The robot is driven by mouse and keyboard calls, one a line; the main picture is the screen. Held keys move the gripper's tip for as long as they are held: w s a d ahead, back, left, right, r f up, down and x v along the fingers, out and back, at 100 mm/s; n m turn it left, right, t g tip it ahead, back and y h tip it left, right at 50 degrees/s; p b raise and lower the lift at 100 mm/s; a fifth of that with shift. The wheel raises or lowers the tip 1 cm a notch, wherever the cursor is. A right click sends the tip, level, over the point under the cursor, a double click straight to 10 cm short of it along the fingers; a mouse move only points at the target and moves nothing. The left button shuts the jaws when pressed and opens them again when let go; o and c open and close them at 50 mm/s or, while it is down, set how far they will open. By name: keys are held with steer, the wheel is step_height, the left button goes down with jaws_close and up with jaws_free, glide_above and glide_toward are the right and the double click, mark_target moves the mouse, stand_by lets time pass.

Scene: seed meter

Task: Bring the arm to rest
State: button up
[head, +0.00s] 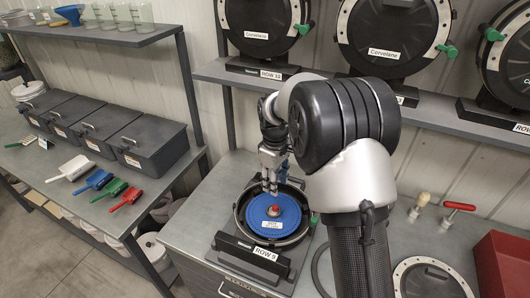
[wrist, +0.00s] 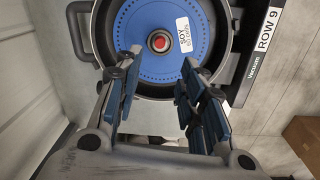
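My gripper (head: 271,176) hangs from my arm above an open seed meter (head: 237,219) on the grey bench. In the wrist view my gripper (wrist: 157,90) has its two blue-padded fingers spread well apart with nothing between them. A blue seed disc (head: 273,215) lies in the open meter, with a red-topped hub (head: 273,210) at its centre. The disc also shows in the wrist view (wrist: 145,60), with a white label reading "SOY". The meter's base is labelled "ROW 9". My fingertips partly cover the disc's far edge in the head view.
Closed meters (head: 262,22) stand on the shelf behind, close to my arm. A round cover (head: 430,283) lies on the bench at right, near a red bin (head: 503,262) and two handled tools (head: 455,210). Grey boxes (head: 146,145) and coloured scoops (head: 96,181) are on the left bench.

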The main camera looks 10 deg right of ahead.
steer(key=s+r+m+t+b, duration=0.2)
steer(key=s+r+m+b, duration=0.2)
steer(key=s+r, duration=0.95)
steer(key=s+f+m+t+b, duration=0.1)
steer(key=s+f+m, duration=0.1)
steer(key=s, duration=0.8)
steer(key=s+f+m+t+b, duration=0.1)
steer(key=s+f+m+b, duration=0.1)
steer(key=s, duration=0.8)
steer(key=shift+d+f+m+b, duration=0.3)
steer(key=shift+f+m, duration=0.05)
steer(key=shift+m, duration=0.25)
